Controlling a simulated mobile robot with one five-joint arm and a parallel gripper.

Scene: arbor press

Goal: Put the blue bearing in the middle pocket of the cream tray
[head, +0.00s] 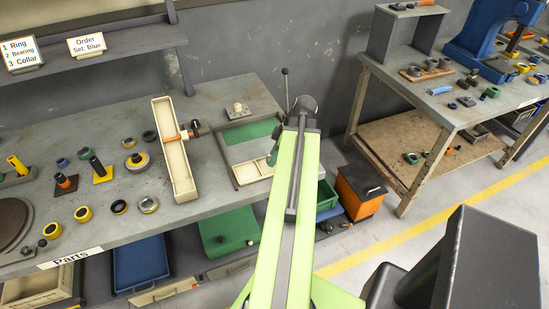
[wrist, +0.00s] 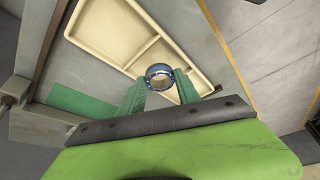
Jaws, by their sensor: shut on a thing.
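My gripper (wrist: 162,88) has green fingers and is shut on the blue bearing (wrist: 160,67), a blue ring with a silvery inside. In the wrist view the bearing is over the cream tray (wrist: 105,28), just on the gripper's side of a divider; its height above the tray floor is hard to tell. My gripper hides part of the tray, so not all pockets show. In the head view the tray (head: 246,172) lies at the bench's right end, partly behind my arm; the bearing is hidden there.
A long cream bin (head: 163,125) stands left of the tray. Several rings and posts, such as a yellow-ringed part (head: 137,161), cover the bench's left side. A green mat (head: 250,131) lies behind the tray. A second bench (head: 440,105) stands at right.

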